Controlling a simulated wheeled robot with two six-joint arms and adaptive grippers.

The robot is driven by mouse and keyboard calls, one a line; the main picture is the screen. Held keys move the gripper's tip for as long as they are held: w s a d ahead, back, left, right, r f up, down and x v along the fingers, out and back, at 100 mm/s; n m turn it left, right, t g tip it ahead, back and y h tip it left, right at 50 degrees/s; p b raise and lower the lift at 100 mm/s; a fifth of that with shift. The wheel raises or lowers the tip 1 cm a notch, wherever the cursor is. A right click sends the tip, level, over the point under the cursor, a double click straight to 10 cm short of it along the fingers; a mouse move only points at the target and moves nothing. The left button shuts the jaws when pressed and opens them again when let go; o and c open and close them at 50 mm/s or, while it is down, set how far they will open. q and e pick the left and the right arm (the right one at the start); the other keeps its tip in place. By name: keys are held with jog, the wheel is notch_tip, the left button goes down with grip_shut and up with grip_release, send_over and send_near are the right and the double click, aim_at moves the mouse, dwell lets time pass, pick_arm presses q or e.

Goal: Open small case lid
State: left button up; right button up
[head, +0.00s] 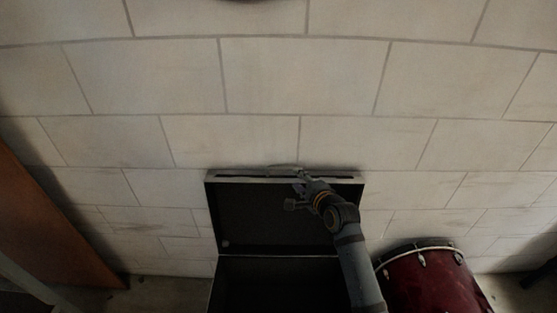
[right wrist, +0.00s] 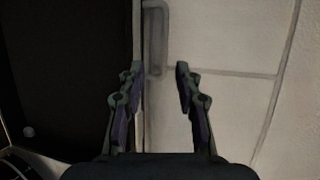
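The small case (head: 282,279) stands against the tiled wall in the head view. Its dark lid (head: 255,215) is raised, standing up close to the wall, with the black inside facing me. A handle (head: 268,168) sits on the lid's upper edge; it also shows in the right wrist view (right wrist: 155,38). My right gripper (head: 300,176) is at the lid's upper edge near the handle. In the right wrist view its two fingers (right wrist: 162,75) are apart with nothing gripped between them. The lid's edge passes by the left finger; I cannot tell whether they touch. My left gripper is not in view.
A red drum (head: 428,282) stands just right of the case, near my right forearm. A brown wooden panel (head: 45,225) leans at the left. The tiled wall (head: 260,75) is close behind the lid. Some floor (head: 155,294) is clear left of the case.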

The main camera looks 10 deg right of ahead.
aim_at(286, 168)
jog(key=x, duration=0.5)
jog(key=shift+w+r, duration=0.2)
jog(key=x, duration=0.3)
jog(key=shift+w, duration=0.15)
grip_shut()
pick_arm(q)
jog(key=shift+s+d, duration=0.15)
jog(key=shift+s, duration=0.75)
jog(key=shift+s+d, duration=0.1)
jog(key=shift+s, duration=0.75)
